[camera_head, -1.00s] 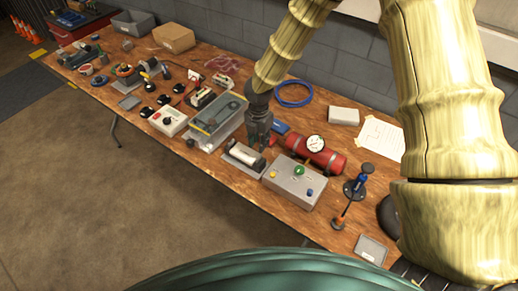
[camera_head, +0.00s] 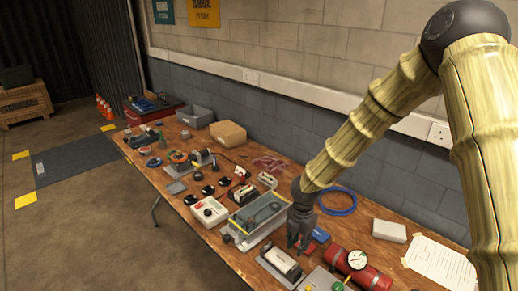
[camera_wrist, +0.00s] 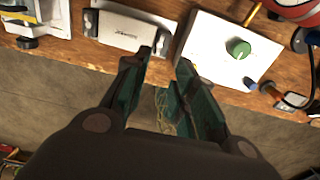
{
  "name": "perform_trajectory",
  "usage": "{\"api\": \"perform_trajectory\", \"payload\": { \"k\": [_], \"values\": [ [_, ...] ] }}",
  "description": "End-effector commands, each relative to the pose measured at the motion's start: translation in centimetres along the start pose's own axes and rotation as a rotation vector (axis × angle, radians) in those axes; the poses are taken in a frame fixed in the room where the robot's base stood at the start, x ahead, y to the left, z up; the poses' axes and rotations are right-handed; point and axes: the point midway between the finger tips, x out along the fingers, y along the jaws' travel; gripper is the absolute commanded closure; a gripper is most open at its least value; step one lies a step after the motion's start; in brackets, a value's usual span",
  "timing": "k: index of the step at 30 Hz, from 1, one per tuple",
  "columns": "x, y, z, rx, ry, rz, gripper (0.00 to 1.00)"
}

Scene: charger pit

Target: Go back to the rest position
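My gripper (camera_head: 300,228) hangs over the wooden workbench (camera_head: 236,262), close to a white-topped device in a grey cradle (camera_head: 282,264). In the wrist view my gripper (camera_wrist: 166,62) has its two green fingers apart with nothing between them. In that view the fingertips lie near the gap between the white device (camera_wrist: 120,30) and a pale box with a green knob (camera_wrist: 222,52). My bamboo-coloured arm reaches in from the right.
A red cylinder with a gauge (camera_head: 362,272), a clear-lidded grey bin (camera_head: 258,216), a blue cable coil (camera_head: 338,201) and a white block (camera_head: 389,231) crowd the bench. A cardboard box (camera_head: 228,133) stands farther back.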

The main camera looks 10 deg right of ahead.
Motion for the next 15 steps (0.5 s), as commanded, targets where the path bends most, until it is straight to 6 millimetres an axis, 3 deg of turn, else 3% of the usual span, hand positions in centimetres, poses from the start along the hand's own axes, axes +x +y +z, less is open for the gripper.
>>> {"api": "perform_trajectory", "payload": {
  "k": [5,9,15],
  "values": [
    [4.2,-2.3,-3.6,0.184,0.082,-0.006,0.73],
    [9.3,-5.9,-8.5,0.510,0.180,-0.024,0.73],
    [15.2,-12.0,-14.3,1.038,0.250,-0.071,0.73]
  ]
}}
